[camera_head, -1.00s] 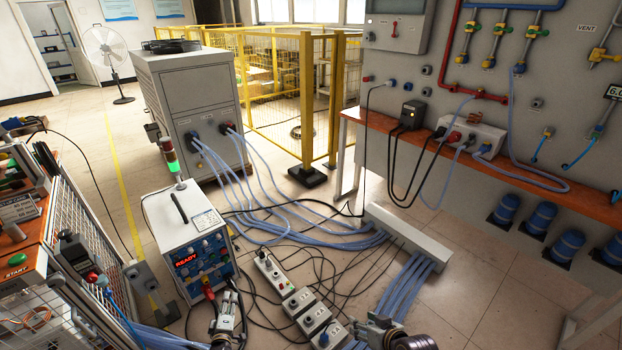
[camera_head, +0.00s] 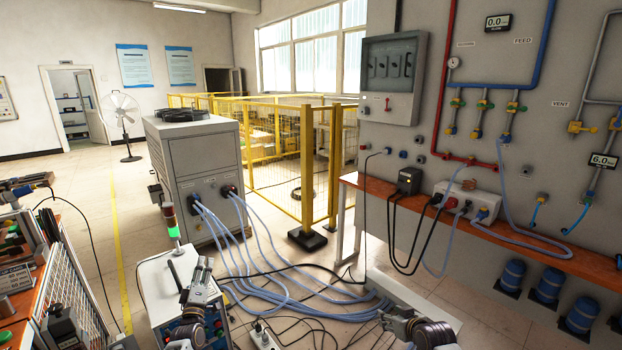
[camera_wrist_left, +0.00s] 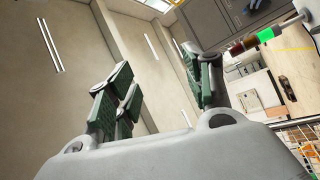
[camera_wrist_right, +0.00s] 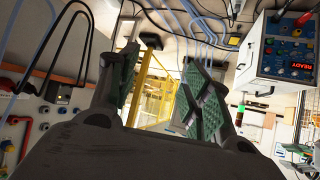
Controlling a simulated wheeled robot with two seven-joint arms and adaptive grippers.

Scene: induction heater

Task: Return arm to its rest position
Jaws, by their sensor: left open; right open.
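My left gripper (camera_head: 198,268) points upward in front of the white induction heater unit (camera_head: 152,285) and covers part of its front. In the left wrist view, the green-padded fingers of my left gripper (camera_wrist_left: 165,80) are apart and empty, with ceiling behind them. My right gripper (camera_head: 388,318) is low in the head view, right of the heater, partly cut off by the lower edge. In the right wrist view, the fingers of my right gripper (camera_wrist_right: 160,85) are apart with nothing between them. That view shows the heater unit (camera_wrist_right: 262,52) with a red READY display.
A signal light (camera_head: 170,222) glows green on the heater. Blue hoses (camera_head: 262,285) run over the floor from the grey cabinet (camera_head: 195,165). An orange bench (camera_head: 560,255) lines the right panel. A cluttered orange workstation (camera_head: 25,300) stands at left. Yellow fencing (camera_head: 306,175) is behind.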

